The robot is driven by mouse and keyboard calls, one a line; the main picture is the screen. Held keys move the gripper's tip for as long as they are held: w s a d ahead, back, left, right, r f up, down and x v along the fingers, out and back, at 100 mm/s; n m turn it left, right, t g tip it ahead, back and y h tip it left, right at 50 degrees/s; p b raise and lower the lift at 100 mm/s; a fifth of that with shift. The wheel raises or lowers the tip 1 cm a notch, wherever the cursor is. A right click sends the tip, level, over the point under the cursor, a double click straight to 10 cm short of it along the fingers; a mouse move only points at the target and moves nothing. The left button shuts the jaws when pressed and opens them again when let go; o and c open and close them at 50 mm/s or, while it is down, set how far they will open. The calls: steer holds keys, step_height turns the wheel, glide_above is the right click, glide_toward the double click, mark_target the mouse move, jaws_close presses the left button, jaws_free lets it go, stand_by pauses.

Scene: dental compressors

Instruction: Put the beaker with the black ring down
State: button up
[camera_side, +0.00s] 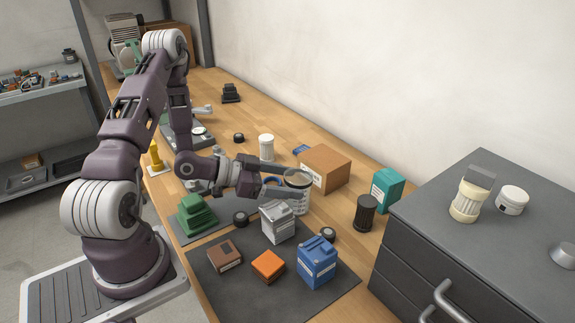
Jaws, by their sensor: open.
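The beaker with the black ring (302,198) is a clear, pale vessel with a dark band near its rim and markings on its side. It appears upright on the wooden bench, in the middle of the side view. My gripper (294,181) is level with its upper part. The jaws are open, one finger on the far side and one on the near side of the beaker. Whether either finger touches it I cannot tell. The beaker's lower left is partly hidden by the near finger and a grey-white box (277,223).
A cardboard box (325,168) stands just behind the beaker. A black ribbed cylinder (366,213) and a teal box (387,190) are to the right. A dark mat (225,284) in front holds brown, orange and blue items. A white jar (266,148) stands farther back.

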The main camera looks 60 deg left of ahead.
steer(key=shift+g+y, duration=0.3)
steer(key=r, duration=0.7)
steer(key=shift+s+a+r, duration=0.25)
steer(key=shift+r, duration=0.1)
steer(key=s+r+n+g+y, duration=0.2)
steer(key=s+r+g+y, duration=0.25)
steer(key=r+y, duration=0.45)
steer(key=s+d+r+n+g+h, duration=0.1)
steer(key=s+d+r+h, duration=0.1)
steer(key=s+d, duration=0.4)
steer(key=s+d+r+n+g+h, duration=0.1)
steer(key=s+d+h, duration=0.1)
steer(key=s+d, duration=0.4)
steer(key=s, duration=0.5)
steer(key=shift+s+r+n, duration=0.2)
steer(key=shift+r+n, duration=0.1)
steer(key=shift+r, duration=0.1)
